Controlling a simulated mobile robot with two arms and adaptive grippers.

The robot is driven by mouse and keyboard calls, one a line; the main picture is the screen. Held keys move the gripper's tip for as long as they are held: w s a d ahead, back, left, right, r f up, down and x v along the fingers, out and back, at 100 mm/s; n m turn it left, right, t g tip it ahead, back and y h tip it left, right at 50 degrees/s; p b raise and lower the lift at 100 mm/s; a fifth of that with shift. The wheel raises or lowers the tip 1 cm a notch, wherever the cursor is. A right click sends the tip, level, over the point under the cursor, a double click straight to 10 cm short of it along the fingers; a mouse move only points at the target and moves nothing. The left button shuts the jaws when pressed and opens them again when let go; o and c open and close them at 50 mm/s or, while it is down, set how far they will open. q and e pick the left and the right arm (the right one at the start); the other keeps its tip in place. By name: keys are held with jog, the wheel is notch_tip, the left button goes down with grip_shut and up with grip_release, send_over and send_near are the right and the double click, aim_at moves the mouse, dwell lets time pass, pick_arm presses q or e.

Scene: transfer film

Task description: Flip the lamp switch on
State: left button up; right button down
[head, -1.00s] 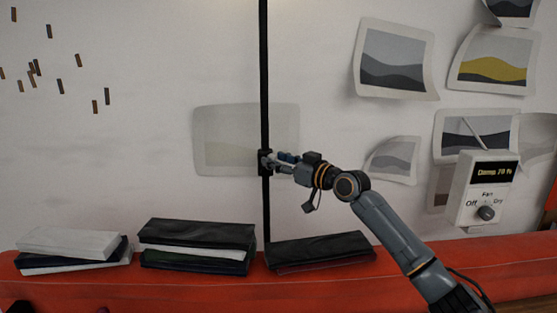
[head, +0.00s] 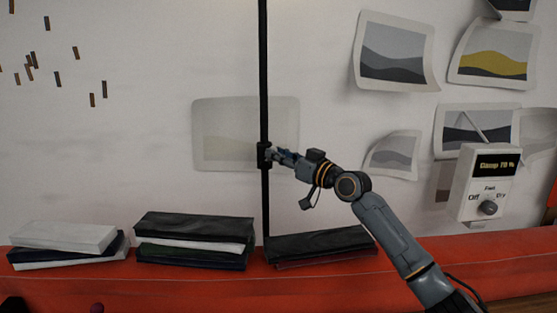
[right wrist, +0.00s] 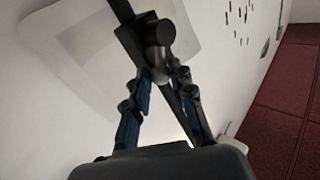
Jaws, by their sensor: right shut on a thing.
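A small black switch box (head: 263,155) sits on a thin vertical black pole (head: 264,60) in front of the white wall. In the right wrist view the box (right wrist: 134,40) has a dark rounded knob (right wrist: 157,50) facing my gripper. My right gripper (head: 272,155) reaches in from the right to the box. Its fingertips (right wrist: 162,74) are shut on the knob, partly hiding it. Which way the switch is set cannot be told. My left gripper is not in view.
Stacks of flat dark and white folders (head: 196,228) lie along the red ledge (head: 200,285) below. A white control box with a display and dial (head: 484,182) is on the wall at right. Pinned prints (head: 395,50) hang near it.

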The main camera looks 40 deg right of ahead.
jog(key=c, duration=1.1)
grip_release()
jog(key=shift+c, duration=0.2)
jog(key=shift+s+d, duration=0.1)
jog(key=v, duration=1.2)
